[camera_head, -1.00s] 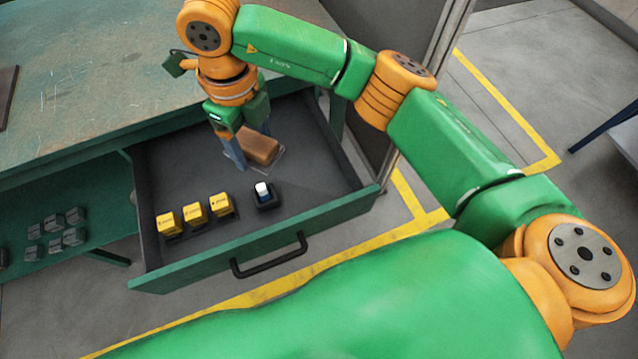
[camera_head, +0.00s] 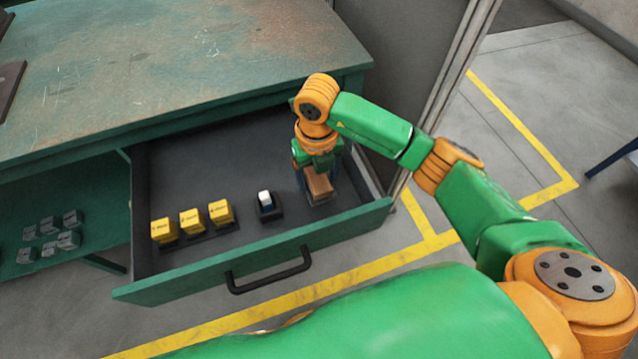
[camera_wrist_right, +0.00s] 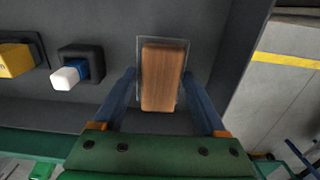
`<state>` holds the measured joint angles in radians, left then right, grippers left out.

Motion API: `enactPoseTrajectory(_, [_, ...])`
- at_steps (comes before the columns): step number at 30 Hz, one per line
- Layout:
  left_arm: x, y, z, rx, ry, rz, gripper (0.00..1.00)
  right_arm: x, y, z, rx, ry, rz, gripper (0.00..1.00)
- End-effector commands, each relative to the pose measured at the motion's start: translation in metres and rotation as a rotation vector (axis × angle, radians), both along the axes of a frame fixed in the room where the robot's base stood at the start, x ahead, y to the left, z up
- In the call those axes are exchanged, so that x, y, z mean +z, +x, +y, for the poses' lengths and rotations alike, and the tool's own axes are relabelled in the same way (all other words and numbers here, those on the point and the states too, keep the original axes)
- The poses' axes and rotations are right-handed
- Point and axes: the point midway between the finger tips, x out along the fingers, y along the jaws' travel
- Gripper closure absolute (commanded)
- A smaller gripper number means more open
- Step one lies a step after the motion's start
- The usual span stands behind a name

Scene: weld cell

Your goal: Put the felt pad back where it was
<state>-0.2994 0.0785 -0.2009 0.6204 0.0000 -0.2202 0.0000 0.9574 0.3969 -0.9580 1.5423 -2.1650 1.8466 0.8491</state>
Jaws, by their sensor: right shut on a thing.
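The likely felt pad is a brown block (camera_head: 318,186) with a wood-like face and a thin, pale-edged rectangle around its base. It is in the front right part of the open drawer (camera_head: 252,262). My right gripper (camera_head: 316,182) is shut on it, pointing down. In the right wrist view the brown block (camera_wrist_right: 163,78) lies between the two blue fingers of my right gripper (camera_wrist_right: 160,88). I cannot tell whether its underside touches the drawer floor. My left gripper is not in view.
A black holder (camera_head: 270,214) with a blue and white piece stands left of the block. Several yellow blocks (camera_head: 191,221) stand in a dark rack farther left. The drawer's rear floor is clear. The green bench (camera_head: 170,75) is behind, with grey blocks (camera_head: 50,235) on its lower shelf.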

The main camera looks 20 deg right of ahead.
Motion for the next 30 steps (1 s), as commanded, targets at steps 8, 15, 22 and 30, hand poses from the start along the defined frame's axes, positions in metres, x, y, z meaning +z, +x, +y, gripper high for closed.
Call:
enactPoseTrajectory(8, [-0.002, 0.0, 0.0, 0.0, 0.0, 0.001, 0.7, -0.034, 0.0, -0.003, 0.001, -0.001, 0.0, 0.78])
enactPoseTrajectory(15, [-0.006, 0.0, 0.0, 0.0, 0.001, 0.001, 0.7, -0.039, 0.0, -0.003, 0.001, -0.001, 0.0, 0.78])
enactPoseTrajectory(22, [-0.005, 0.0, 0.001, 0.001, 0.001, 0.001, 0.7, -0.037, 0.0, -0.003, 0.001, -0.001, 0.0, 0.0])
enactPoseTrajectory(30, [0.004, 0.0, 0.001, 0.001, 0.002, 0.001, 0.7, -0.005, 0.002, -0.003, 0.002, 0.0, -0.006, 0.0])
